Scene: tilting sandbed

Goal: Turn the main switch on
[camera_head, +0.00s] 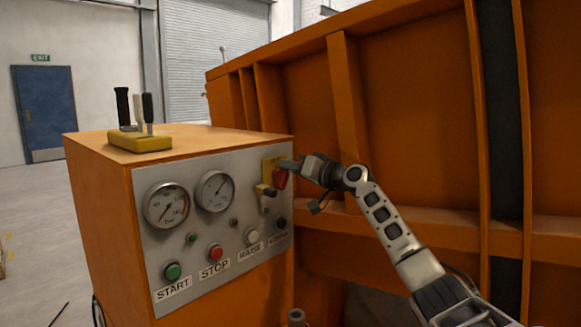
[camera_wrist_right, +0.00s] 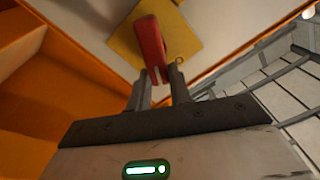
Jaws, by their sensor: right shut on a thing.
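The main switch shows as a red handle (camera_head: 280,178) on a yellow plate (camera_head: 268,164) at the upper right of the grey control panel. In the right wrist view the red handle (camera_wrist_right: 151,47) stands out from the yellow plate (camera_wrist_right: 124,50), slanted in the picture. My right gripper (camera_head: 290,166) reaches the handle from the right. In the wrist view its two fingers (camera_wrist_right: 161,76) are shut on the near end of the red handle. My left gripper is not in view.
The panel (camera_head: 224,256) also carries two gauges, a green START button (camera_head: 173,271), a red STOP button (camera_head: 216,252) and RAISE and LOWER buttons. A yellow lever block (camera_head: 140,142) stands on the orange cabinet. A large orange ribbed wall (camera_head: 420,110) rises close behind my right arm.

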